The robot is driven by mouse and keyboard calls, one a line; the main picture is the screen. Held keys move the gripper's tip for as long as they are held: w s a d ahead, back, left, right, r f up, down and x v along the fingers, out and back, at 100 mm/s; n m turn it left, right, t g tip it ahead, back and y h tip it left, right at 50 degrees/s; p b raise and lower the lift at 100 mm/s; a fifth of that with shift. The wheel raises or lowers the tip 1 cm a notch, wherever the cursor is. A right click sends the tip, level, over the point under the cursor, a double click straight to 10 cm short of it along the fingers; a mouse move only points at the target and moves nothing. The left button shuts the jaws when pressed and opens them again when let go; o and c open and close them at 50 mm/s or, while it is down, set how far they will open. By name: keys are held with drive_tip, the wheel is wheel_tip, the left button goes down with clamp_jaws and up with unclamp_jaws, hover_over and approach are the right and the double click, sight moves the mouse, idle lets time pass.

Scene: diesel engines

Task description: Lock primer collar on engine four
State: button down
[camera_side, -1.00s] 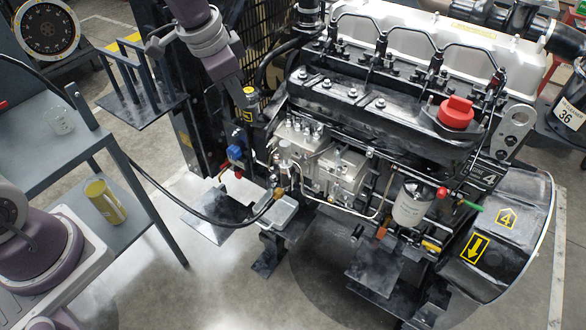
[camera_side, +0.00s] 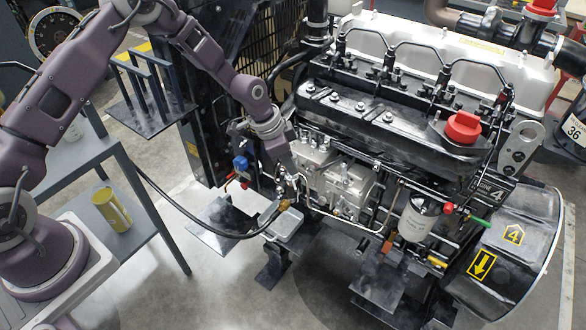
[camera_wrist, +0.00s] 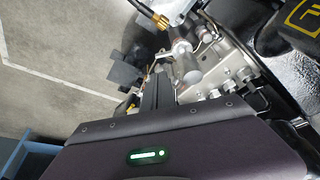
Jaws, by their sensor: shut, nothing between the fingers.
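Engine four (camera_side: 430,110) is a black and silver diesel with a "4" label on its side and on its black end drum. What appears to be the primer, a small upright metal cylinder (camera_side: 284,182), stands by the silver pump block (camera_side: 345,187). In the wrist view a metal cylinder (camera_wrist: 180,46) lies just beyond my fingers. I cannot tell whether its collar is locked. My gripper (camera_side: 285,160) is shut and empty, pointing down close above the primer. In the wrist view its dark fingers (camera_wrist: 157,90) appear beside the metal parts; contact is unclear.
A black hose with a brass fitting (camera_side: 283,205) runs in just below the primer; the fitting also shows in the wrist view (camera_wrist: 160,22). A blue-topped valve (camera_side: 240,164) is close left. A white filter (camera_side: 417,220) hangs right. A shelf with a yellow can (camera_side: 111,209) stands left.

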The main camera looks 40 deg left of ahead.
sight(293, 180)
drive_tip(key=x, duration=0.7)
drive_tip(key=shift+f, duration=0.3)
